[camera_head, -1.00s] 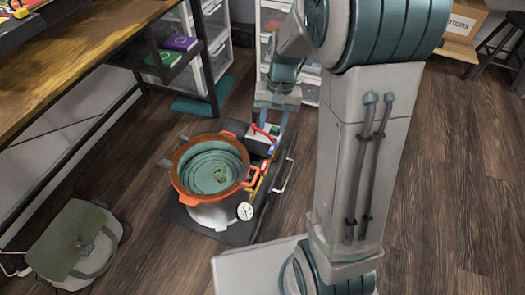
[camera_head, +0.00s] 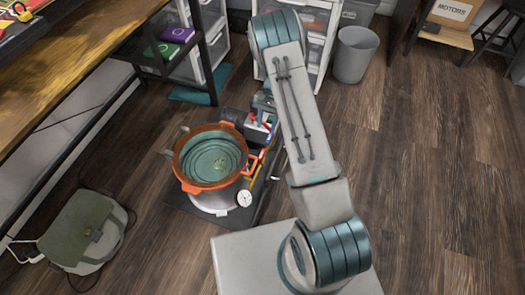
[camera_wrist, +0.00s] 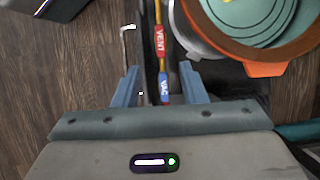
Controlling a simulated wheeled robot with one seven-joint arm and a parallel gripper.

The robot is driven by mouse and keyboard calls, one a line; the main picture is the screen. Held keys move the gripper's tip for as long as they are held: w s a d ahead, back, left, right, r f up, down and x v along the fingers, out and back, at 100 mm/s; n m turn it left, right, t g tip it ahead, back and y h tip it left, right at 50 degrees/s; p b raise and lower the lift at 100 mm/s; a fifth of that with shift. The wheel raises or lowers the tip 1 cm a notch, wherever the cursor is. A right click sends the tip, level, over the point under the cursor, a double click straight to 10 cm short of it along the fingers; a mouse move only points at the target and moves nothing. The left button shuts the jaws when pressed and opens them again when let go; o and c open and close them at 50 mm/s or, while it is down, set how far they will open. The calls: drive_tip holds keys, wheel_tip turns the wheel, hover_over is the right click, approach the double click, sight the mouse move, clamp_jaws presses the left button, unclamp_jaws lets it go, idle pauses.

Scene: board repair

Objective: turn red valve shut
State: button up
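The red valve (camera_wrist: 159,42) is a flat red handle marked VENT, in line with a thin yellow pipe in the wrist view. A blue handle (camera_wrist: 165,88) marked VAC sits on the same pipe, nearer my gripper. My gripper (camera_wrist: 159,72) is open, with its two blue-grey fingers apart. The pipe and blue handle show between the fingers, and the red handle lies just beyond the tips. I cannot tell the height gap. In the head view, my gripper is mostly hidden behind my arm, near the pump.
An orange-rimmed pot (camera_head: 190,184) with a white dial gauge (camera_head: 244,198) stands on a dark base beside the pipe. A metal bar handle (camera_wrist: 127,45) rises left of the pipe. A green-grey bag (camera_head: 76,235) lies on the floor at left.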

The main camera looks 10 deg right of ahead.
sight(262, 156)
drive_tip(key=b+x, duration=0.4)
drive_tip(key=x, duration=1)
clamp_jaws()
